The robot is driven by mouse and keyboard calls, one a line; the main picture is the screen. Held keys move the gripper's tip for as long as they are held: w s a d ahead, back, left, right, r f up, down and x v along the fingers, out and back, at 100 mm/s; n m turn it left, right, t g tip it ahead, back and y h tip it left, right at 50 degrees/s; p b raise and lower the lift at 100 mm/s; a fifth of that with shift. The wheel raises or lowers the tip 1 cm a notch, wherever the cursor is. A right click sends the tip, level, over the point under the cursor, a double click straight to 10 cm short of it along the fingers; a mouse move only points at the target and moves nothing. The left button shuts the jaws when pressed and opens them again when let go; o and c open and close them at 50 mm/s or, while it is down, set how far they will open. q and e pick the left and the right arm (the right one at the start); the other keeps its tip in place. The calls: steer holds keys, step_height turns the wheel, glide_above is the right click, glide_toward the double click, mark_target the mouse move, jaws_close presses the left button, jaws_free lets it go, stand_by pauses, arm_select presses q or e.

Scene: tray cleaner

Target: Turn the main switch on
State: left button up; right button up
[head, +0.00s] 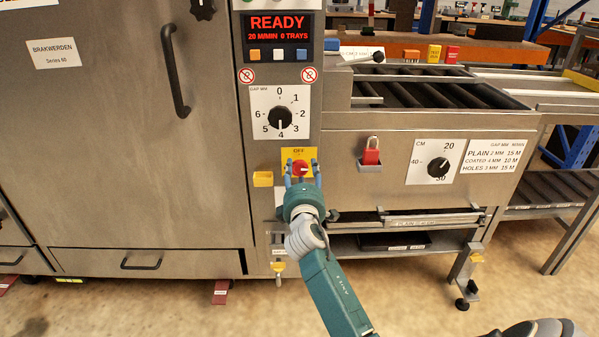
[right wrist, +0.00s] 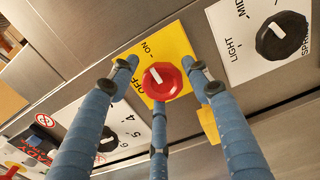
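The main switch is a red round knob (head: 299,168) on a yellow plate with an OFF label at its top in the head view. In the right wrist view the red knob (right wrist: 163,82) shows a white pointer mark, and the plate (right wrist: 178,45) carries OFF and ON labels. The mark points to the picture's upper left, on the side of the labels; I cannot tell exactly which it lines up with. My right gripper (head: 302,172) is open in front of the switch, its fingers spread around the knob with visible gaps. My left gripper is not in view.
A display (head: 278,37) above reads READY, 0 TRAYS. A black gap dial (head: 280,118) sits between it and the switch. A yellow block (head: 263,179) is left of the switch.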

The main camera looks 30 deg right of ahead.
steer(key=shift+o, duration=0.5)
steer(key=shift+s+d, duration=0.15)
steer(key=shift+d, duration=0.15)
steer(key=shift+a, duration=0.2)
steer(key=shift+s+a, duration=0.2)
steer(key=shift+a, duration=0.05)
steer(key=v, duration=1.1)
steer(key=shift+s, duration=0.25)
steer(key=shift+d, duration=0.15)
